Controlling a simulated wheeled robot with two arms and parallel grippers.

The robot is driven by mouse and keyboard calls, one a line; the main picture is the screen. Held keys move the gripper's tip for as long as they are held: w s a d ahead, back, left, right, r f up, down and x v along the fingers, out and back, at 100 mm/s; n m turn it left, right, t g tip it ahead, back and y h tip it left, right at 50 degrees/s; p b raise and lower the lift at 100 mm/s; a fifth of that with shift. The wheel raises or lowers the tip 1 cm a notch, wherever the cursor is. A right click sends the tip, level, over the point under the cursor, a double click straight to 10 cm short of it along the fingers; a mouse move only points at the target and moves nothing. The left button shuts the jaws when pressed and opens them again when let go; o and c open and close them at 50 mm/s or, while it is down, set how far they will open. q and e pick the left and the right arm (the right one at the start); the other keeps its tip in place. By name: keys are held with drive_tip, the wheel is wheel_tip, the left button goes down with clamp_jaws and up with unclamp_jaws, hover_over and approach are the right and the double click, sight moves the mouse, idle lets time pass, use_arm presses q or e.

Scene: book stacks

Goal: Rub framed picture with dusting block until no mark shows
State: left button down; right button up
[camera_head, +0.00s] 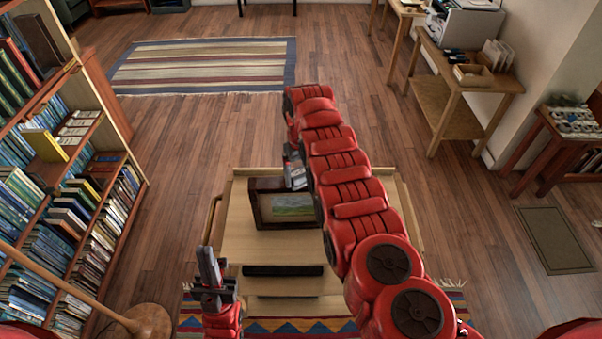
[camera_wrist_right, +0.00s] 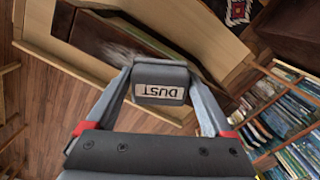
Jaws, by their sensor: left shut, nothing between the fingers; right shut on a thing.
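The framed picture (camera_head: 288,208) stands on the wooden desk or cart (camera_head: 240,243) in the head view, with a dark brown frame and a green landscape. My right arm covers its right part, and I cannot make out a mark on it. My right gripper (camera_head: 293,168) is at the picture's upper right. In the right wrist view, my right gripper (camera_wrist_right: 160,90) is shut on the dusting block (camera_wrist_right: 161,74), a grey block with an upside-down DUST label and pale bristles. I cannot tell if the block touches the picture. My left gripper (camera_head: 209,262) is shut and empty at the front left.
A tall bookshelf (camera_head: 112,145) full of books stands at the left, with a round wooden lamp base (camera_head: 148,322) near it. A side table (camera_head: 445,112) stands at the right. A striped rug (camera_head: 200,66) lies behind on open floor.

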drive_tip(key=shift+d+r+p, duration=0.2)
drive_tip(key=shift+d+p, duration=0.15)
drive_tip(key=shift+p, duration=0.25)
drive_tip(key=d+p, duration=0.2)
drive_tip(key=d, duration=0.1)
drive_tip(key=shift+d, duration=0.1)
drive_tip(key=shift+w+d+f+p, duration=0.1)
drive_tip(key=shift+d+p, duration=0.1)
drive_tip(key=shift+d, duration=0.4)
drive_tip(key=shift+w+d+f+p, duration=0.1)
drive_tip(key=shift+d+p, duration=0.05)
drive_tip(key=shift+d, duration=1.4)
drive_tip(key=shift+f+b, duration=0.15)
drive_tip(key=shift+b, duration=0.4)
drive_tip(key=shift+a, duration=0.1)
drive_tip(key=shift+s+a+f+b, duration=0.15)
drive_tip(key=shift+a+b, duration=0.7)
drive_tip(key=shift+a, duration=0.6)
drive_tip(key=shift+s+a, duration=0.15)
drive_tip(key=shift+a, duration=0.45)
drive_tip(key=a+b, duration=0.2)
drive_tip(key=shift+a+f+b, duration=0.1)
drive_tip(key=shift+a+b, duration=0.25)
drive_tip(key=shift+a, duration=0.05)
drive_tip(key=shift+a+r+b, duration=0.2)
drive_tip(key=shift+a+b, duration=0.15)
drive_tip(key=shift+a, duration=0.3)
drive_tip(key=shift+r, duration=0.15)
